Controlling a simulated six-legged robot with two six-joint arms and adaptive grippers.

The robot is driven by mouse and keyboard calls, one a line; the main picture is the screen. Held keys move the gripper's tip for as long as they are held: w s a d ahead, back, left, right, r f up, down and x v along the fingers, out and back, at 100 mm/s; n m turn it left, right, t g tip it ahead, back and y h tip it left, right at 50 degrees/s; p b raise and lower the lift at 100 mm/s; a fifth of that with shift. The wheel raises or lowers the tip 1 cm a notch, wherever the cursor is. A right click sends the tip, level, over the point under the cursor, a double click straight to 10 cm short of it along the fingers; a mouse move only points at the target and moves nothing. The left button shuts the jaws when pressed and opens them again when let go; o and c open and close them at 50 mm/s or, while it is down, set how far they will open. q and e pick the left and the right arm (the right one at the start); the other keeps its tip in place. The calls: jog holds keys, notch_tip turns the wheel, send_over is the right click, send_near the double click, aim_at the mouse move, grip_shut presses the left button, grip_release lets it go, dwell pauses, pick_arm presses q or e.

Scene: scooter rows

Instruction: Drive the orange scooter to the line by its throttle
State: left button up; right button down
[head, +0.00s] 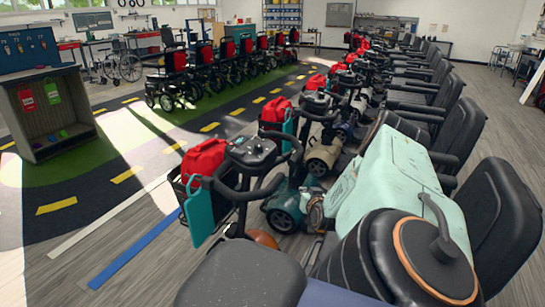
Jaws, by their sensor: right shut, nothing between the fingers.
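The orange scooter is nearest in the right-hand row. Its orange body (265,239) shows only as a small piece below the tiller. Its control console (252,151) and black looped handlebars face me, with the throttle too small to make out. A dark seat (245,278) fills the bottom foreground. A blue line (135,245) and a white line (105,222) lie on the floor ahead to the left. My right gripper (316,213) is small and partly hidden by my mint arm, right of the handlebars and apart from them. It is shut and empty. My left gripper is out of view.
A teal scooter (285,207) stands close behind the nearest tiller, with more scooters beyond. A red bag (203,158) and teal panel (200,215) hang on the nearest front. Left are a dark road mat (95,190), a cabinet (50,115) and wheelchairs (175,85).

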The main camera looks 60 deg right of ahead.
jog(key=w+d+r+b, duration=0.1)
jog(key=w+d+b, duration=0.1)
jog(key=d+b, duration=0.3)
jog(key=w+d+r+n+h+b, duration=0.1)
jog(key=w+d+b, duration=0.1)
jog(key=d+b, duration=0.3)
jog(key=shift+w+d+r+n+t+h, duration=0.3)
jog(key=shift+d+t, duration=0.1)
jog(key=shift+d, duration=0.85)
jog(key=shift+w, duration=0.25)
